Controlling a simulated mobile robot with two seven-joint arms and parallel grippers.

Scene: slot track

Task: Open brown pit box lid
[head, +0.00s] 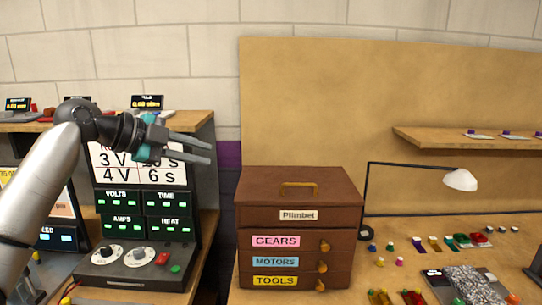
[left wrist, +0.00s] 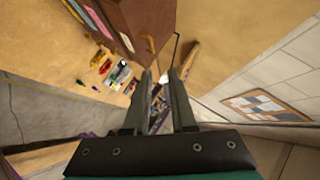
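The brown pit box (head: 300,215) stands on the workbench in the middle of the head view. Its lid (head: 255,185) is down, with a yellow-brown bar handle (head: 298,185) on top. Three drawers labelled gears, motors and tools are shut below it. My left gripper (head: 209,152) is open and empty, up and to the left of the box, apart from it. In the left wrist view the two fingers (left wrist: 161,74) are apart. The box (left wrist: 150,22) and its handle (left wrist: 150,43) show beyond them, rotated. My right gripper is not in view.
A control panel (head: 138,262) with knobs and displays stands left of the box. A desk lamp (head: 460,180) and small coloured parts lie to the right. A wooden shelf (head: 460,138) is on the backboard. Space above the lid is clear.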

